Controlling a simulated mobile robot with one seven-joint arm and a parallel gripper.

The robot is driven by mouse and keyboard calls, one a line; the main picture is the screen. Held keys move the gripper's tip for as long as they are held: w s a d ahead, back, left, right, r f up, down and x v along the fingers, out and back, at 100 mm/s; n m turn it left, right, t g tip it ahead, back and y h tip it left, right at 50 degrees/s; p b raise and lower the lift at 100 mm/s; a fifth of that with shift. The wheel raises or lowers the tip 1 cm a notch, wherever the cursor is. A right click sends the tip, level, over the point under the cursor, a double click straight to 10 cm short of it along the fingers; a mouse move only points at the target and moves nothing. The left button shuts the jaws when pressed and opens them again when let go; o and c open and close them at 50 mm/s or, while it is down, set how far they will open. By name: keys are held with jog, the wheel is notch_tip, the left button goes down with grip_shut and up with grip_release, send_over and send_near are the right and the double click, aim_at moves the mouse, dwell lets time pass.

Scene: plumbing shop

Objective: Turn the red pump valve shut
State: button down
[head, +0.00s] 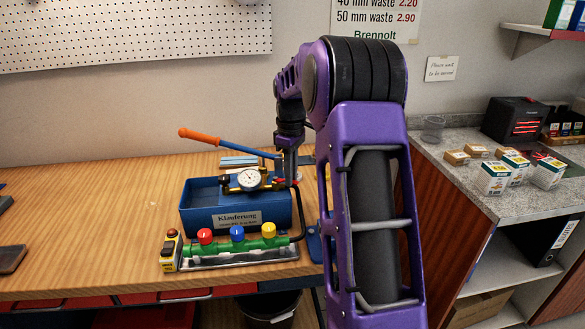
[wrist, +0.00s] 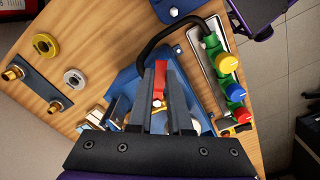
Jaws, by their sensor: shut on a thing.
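The test pump is a blue tank (head: 222,218) with a round gauge (head: 248,178) and an orange-ended lever (head: 200,136), on the wooden bench. My gripper (head: 289,176) reaches down at the tank's back right corner. In the wrist view, the red pump valve (wrist: 158,84) is a flat red lever between the two dark fingers of my gripper (wrist: 162,78), which are closed on it. The lever lies lengthwise along the fingers there. The fingers hide part of the valve, and the arm crosses the right side of the head view.
A green manifold (head: 221,242) with red, yellow and blue knobs stands in front of the tank. A black hose (wrist: 148,45) curves close by my fingers. Bench left of the tank is mostly clear.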

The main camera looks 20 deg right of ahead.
jog(key=m, duration=0.1)
jog(key=a+m, duration=0.1)
jog(key=shift+s+m, duration=0.35)
jog(key=shift+m, duration=0.05)
jog(key=a+m, duration=0.1)
jog(key=m, duration=0.1)
jog(key=shift+s+a+m, duration=0.1)
jog(key=shift+s+m, duration=0.05)
jog(key=shift+m, duration=0.15)
jog(key=shift+a+m, duration=0.5)
jog(key=shift+m, duration=0.7)
jog(key=shift+a+m, duration=0.45)
jog(key=shift+m, duration=0.75)
jog(key=c, duration=0.8)
grip_release()
jog(key=shift+c, duration=0.2)
jog(key=shift+r, duration=0.1)
notch_tip(320, 180, up, 17)
jog(key=shift+r, duration=0.15)
